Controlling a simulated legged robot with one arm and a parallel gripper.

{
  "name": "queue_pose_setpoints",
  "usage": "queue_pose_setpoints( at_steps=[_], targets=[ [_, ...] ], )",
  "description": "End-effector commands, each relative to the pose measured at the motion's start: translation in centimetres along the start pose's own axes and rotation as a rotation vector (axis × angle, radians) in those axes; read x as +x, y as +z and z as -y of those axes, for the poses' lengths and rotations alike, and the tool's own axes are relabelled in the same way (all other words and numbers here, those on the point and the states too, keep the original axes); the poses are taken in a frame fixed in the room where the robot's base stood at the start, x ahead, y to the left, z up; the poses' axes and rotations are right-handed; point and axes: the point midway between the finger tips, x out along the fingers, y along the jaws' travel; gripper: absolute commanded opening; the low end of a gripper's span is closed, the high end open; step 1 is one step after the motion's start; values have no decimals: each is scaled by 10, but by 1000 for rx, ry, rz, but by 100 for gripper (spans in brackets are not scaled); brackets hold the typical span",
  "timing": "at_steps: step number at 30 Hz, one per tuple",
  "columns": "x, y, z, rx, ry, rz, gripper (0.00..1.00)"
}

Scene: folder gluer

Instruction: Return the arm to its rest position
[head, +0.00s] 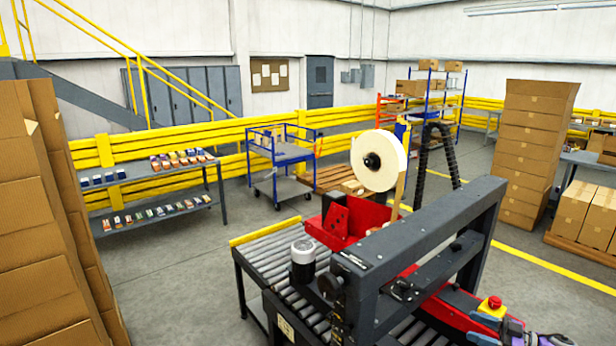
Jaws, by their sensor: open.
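The machine in front is a dark grey frame (421,248) standing over a roller conveyor (272,256). It has red parts (341,218), a large white tape roll (379,160) on top and a red stop button (494,303) on a yellow base at the lower right.
Stacked cartons (48,215) rise close on the left, and another carton stack (531,150) stands at the right. A shelf table (150,180) with small boxes and a blue cart (281,160) stand by yellow rails (215,145). Grey floor left of the conveyor is clear.

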Motion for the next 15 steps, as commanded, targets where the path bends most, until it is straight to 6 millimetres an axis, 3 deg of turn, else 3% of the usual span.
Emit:
queue_pose_setpoints(
  at_steps=[11, 15],
  targets=[
    [33, -60, -50, -103, 165, -28, 70],
    [49, -96, -78, -151, 268, -40, 70]
  ],
)
